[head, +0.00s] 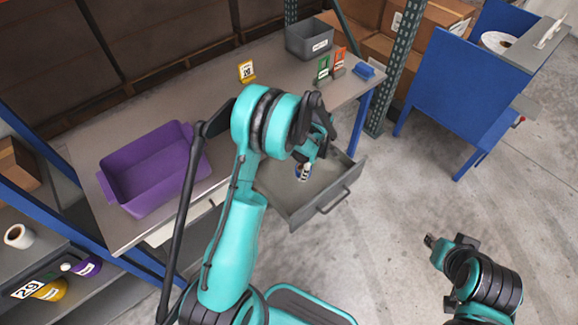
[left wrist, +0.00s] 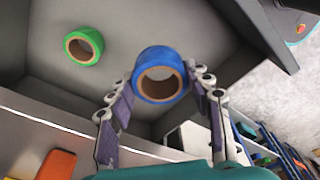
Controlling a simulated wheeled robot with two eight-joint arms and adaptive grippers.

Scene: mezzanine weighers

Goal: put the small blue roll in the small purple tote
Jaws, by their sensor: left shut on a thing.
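My left gripper (head: 304,164) reaches down over the open grey drawer (head: 335,196). In the left wrist view its fingers (left wrist: 161,92) are shut on the small blue roll (left wrist: 160,75), one on each side. The roll (head: 303,173) is partly hidden by the gripper in the head view; I cannot tell whether it touches the drawer floor. The purple tote (head: 150,166) stands on the table at left and looks empty. My right gripper (head: 432,241) is at lower right, away from the table; its fingers are too small to read.
A green roll (left wrist: 83,46) lies in the drawer. A grey bin (head: 309,41), a yellow number sign (head: 246,71), red and green cards (head: 331,65) and a blue object (head: 364,70) stand on the table. A blue cabinet (head: 460,85) stands at right. The tabletop beside the tote is clear.

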